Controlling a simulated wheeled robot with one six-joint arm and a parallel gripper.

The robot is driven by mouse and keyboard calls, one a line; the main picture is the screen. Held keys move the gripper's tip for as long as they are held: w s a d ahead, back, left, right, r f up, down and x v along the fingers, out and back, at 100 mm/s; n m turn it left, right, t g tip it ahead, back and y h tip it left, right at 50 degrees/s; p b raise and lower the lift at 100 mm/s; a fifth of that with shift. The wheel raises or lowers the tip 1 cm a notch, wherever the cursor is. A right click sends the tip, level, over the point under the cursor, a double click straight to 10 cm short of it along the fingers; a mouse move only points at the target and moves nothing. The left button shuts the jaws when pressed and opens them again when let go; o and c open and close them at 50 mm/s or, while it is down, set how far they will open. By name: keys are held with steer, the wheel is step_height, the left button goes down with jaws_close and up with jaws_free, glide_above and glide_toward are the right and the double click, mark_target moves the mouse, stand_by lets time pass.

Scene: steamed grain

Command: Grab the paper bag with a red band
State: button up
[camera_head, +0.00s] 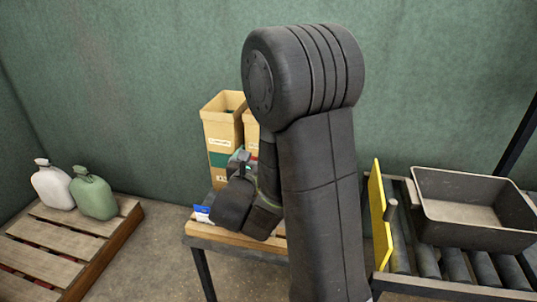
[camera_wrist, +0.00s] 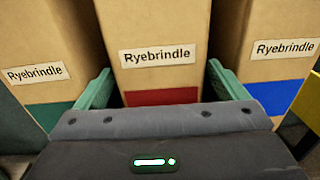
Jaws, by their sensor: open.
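The paper bag with a red band (camera_wrist: 160,97) stands upright in the middle of the wrist view, labelled "Ryebrindle". My gripper (camera_wrist: 160,70) is open, with one green finger at each side of this bag's lower part. The fingers appear level with the area near the red band; I cannot tell whether they touch the bag. In the head view my arm hides most of the bags, and the red band cannot be made out there.
A green-banded bag (camera_wrist: 45,80) stands close on the left and a blue-banded bag (camera_wrist: 275,95) on the right, both labelled "Ryebrindle". A yellow panel (camera_head: 379,215) and grey bin (camera_head: 470,235) are right; two jugs (camera_head: 93,195) stand on a pallet (camera_head: 45,235) left.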

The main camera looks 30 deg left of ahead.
steer(key=x, duration=0.5)
steer(key=shift+w+b, duration=0.25)
steer(key=shift+b, duration=0.1)
steer(key=c, duration=0.8)
steer(key=shift+r, duration=0.1)
